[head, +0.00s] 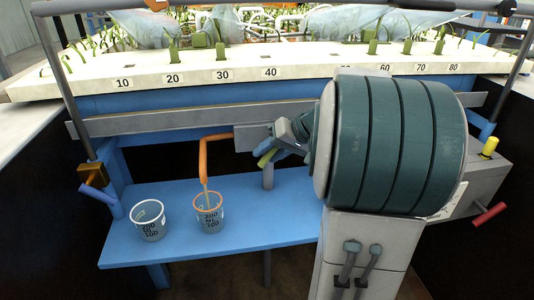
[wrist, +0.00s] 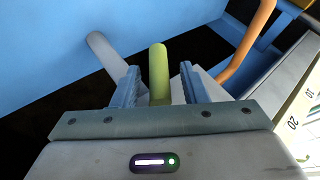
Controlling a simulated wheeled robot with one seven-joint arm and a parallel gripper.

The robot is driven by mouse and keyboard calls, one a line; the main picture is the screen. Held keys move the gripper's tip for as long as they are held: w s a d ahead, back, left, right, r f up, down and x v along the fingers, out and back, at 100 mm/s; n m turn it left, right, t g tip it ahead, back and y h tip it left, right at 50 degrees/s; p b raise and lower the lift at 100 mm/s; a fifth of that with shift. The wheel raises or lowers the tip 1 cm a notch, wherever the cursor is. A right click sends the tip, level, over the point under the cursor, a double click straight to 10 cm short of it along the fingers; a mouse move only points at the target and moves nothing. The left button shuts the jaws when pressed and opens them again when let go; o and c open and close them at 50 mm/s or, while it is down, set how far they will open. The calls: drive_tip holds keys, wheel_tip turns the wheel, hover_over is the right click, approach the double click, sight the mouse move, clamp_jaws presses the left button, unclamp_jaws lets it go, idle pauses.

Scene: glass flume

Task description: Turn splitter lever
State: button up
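The yellow-green splitter lever (wrist: 159,75) stands between the two blue fingers of my gripper (wrist: 159,86) in the wrist view. A gap shows on each side of the lever, so the fingers are open around it and not closed on it. In the head view, the lever's end (head: 265,158) shows just below and left of my gripper (head: 283,146), beside the grey box under the trough. My arm hides the area to the right of it. An orange spout (head: 204,160) bends down from the box, with its stream falling into the right-hand cup (head: 209,218).
A second clear cup (head: 149,220) stands left on the blue shelf (head: 252,226). A brass fitting (head: 93,178) is at the left post. A grey box with a yellow knob (head: 489,147) and red handle (head: 490,214) is at the right. A numbered planted ledge (head: 215,75) runs above.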

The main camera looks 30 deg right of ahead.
drive_tip(key=p+v, duration=0.3)
drive_tip(key=v, duration=0.9)
drive_tip(key=shift+s+d+r, duration=0.15)
drive_tip(key=shift+s+r, duration=0.1)
drive_tip(key=s+a+r+g+h+p, duration=0.1)
drive_tip(key=s+a+r+h+p, duration=0.1)
drive_tip(key=s+a+r+p, duration=0.2)
drive_tip(key=s+a+r+n+g+h+p, duration=0.1)
drive_tip(key=s+a+r+h+p, duration=0.1)
drive_tip(key=a+p, duration=0.7)
drive_tip(key=s+a+r+n+g+h+p, duration=0.1)
drive_tip(key=s+a+r+p, duration=0.4)
drive_tip(key=p, duration=0.6)
drive_tip(key=shift+s+a+r+g+h, duration=0.3)
drive_tip(key=shift+s+a+g+h, duration=0.15)
drive_tip(key=shift+s+a, duration=0.3)
idle(3.4)
